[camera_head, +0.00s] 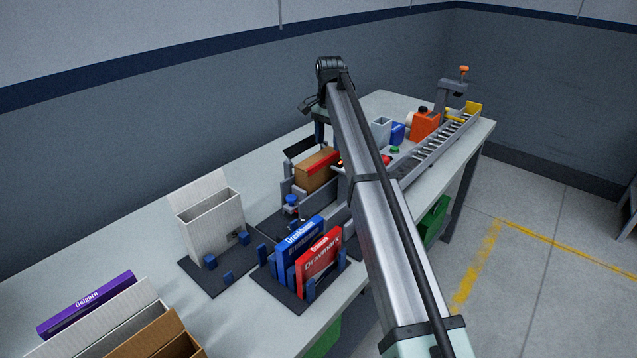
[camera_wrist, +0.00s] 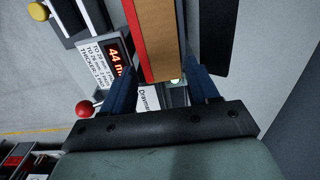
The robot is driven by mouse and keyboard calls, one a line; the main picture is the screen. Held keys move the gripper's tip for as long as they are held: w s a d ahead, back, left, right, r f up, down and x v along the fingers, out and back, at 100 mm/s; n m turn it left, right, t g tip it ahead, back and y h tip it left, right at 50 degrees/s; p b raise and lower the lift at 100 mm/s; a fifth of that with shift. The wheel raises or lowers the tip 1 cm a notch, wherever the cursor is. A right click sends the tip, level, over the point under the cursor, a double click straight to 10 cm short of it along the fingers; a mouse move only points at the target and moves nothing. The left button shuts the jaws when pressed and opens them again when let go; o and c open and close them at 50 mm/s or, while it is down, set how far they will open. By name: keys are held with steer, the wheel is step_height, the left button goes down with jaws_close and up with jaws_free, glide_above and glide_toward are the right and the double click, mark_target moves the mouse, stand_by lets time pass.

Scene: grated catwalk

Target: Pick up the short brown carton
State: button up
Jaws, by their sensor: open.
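In the wrist view the brown carton (camera_wrist: 168,40) shows as a tan face with a red edge. My gripper (camera_wrist: 161,76) is open, its two blue fingers on either side of the carton's near end in that picture. I cannot tell whether they touch it. In the head view my gripper (camera_head: 319,128) hangs below the wrist by the carton, partly hidden by my arm.
A red-lit display (camera_wrist: 115,55) and a red ball knob (camera_wrist: 84,109) are close to the left finger. A white open carton (camera_head: 210,222), blue and red boxes (camera_head: 318,262) and a larger brown open carton (camera_head: 160,335) stand nearer. A roller conveyor (camera_head: 440,145) runs behind.

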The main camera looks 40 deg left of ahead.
mark_target(327, 152)
steer(key=f, duration=0.4)
steer(key=shift+s+f, duration=0.1)
steer(key=shift+s, duration=0.15)
steer(key=c, duration=0.9)
steer(key=shift+c, duration=0.5)
steer(key=shift+r, duration=0.2)
